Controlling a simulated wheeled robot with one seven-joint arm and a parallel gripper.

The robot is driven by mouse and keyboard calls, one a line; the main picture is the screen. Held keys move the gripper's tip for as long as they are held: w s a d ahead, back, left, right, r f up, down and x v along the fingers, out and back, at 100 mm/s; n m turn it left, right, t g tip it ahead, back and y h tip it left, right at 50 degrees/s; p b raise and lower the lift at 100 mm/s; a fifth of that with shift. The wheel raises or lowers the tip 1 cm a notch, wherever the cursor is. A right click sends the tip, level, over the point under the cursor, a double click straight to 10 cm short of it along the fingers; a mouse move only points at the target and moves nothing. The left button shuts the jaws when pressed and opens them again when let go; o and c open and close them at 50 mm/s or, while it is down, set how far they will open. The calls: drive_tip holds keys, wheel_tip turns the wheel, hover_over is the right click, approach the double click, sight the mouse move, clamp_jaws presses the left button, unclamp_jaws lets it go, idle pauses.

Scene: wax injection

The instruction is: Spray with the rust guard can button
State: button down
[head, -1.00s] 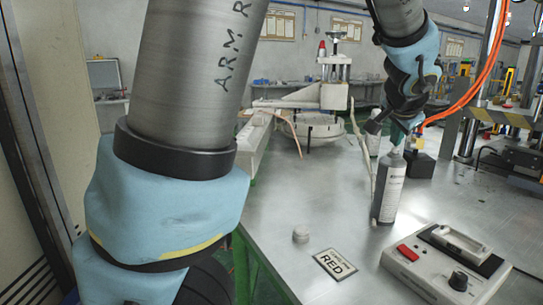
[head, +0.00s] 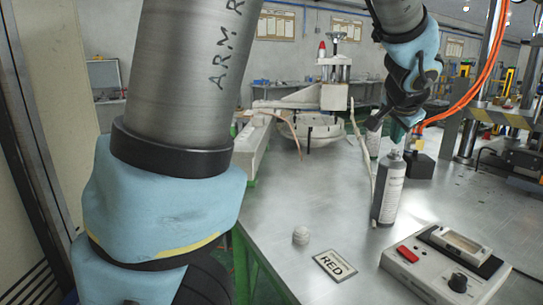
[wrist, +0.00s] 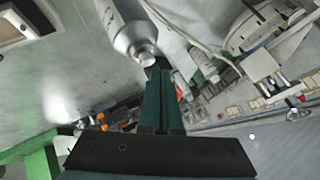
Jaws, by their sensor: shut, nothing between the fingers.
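The rust guard can (head: 386,197) stands upright on the metal table, a grey cylinder with a pale label and a narrow light top. My gripper (head: 398,139) is just above the can's top, its green fingers pointing down and shut with nothing between them. In the wrist view the can (wrist: 128,32) shows its rounded shoulder and small pale button (wrist: 146,59), right beside the fingertips (wrist: 158,72). I cannot tell whether the fingertips touch the button.
A control box (head: 440,268) with a red switch and black knob is in front of the can. A machine with a round white basin (head: 310,132) stands behind. The table's middle is clear.

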wheel_tip(320, 180, up, 6)
drive_tip(key=p, duration=0.3)
drive_tip(key=shift+p, duration=0.35)
idle(2.3)
